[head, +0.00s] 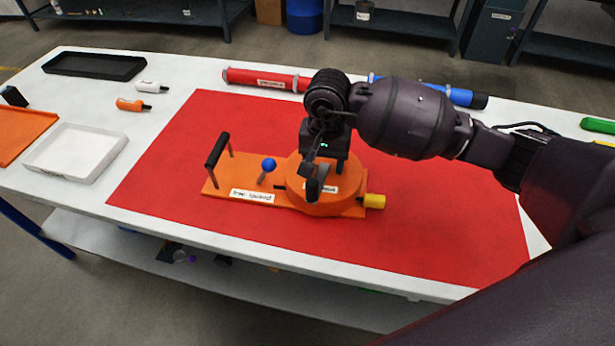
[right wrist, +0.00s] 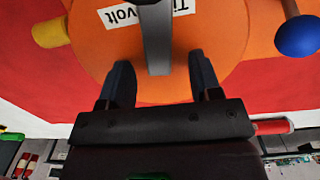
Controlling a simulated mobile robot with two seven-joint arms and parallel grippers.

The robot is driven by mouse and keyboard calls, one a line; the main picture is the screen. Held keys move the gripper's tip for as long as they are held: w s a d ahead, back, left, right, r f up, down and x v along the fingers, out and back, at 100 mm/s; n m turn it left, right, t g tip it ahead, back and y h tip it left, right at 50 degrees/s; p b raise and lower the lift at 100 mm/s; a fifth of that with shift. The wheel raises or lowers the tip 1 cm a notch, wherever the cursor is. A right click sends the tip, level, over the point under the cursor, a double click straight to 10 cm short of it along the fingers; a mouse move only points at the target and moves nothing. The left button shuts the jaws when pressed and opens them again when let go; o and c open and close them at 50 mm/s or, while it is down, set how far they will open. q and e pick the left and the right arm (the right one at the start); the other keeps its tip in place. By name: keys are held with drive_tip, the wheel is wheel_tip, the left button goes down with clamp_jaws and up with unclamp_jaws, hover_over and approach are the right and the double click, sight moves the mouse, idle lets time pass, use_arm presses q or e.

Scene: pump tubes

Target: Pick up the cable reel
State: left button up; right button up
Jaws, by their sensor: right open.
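The only reel-like thing I see is an orange round body (head: 300,198) on a flat orange base (head: 220,183) on the red mat. It carries a pale label, and a yellow cylinder (head: 375,201) sticks out at its right end. My right gripper (head: 318,180) is directly above the round body, pointing down. In the right wrist view its two fingers (right wrist: 160,85) are apart, and a grey bar (right wrist: 157,38) standing over the orange disc (right wrist: 215,55) lies between them. I cannot tell if the fingers touch it. My left gripper is out of view.
The base also bears a black handle (head: 217,150) and a blue knob (head: 268,164). A red tube (head: 262,79) and a blue tube (head: 458,95) lie behind the mat (head: 180,135). A white tray (head: 75,153) sits at left. The mat's left part is clear.

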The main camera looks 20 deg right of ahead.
clamp_jaws()
idle(1.2)
drive_tip(key=shift+r, duration=0.1)
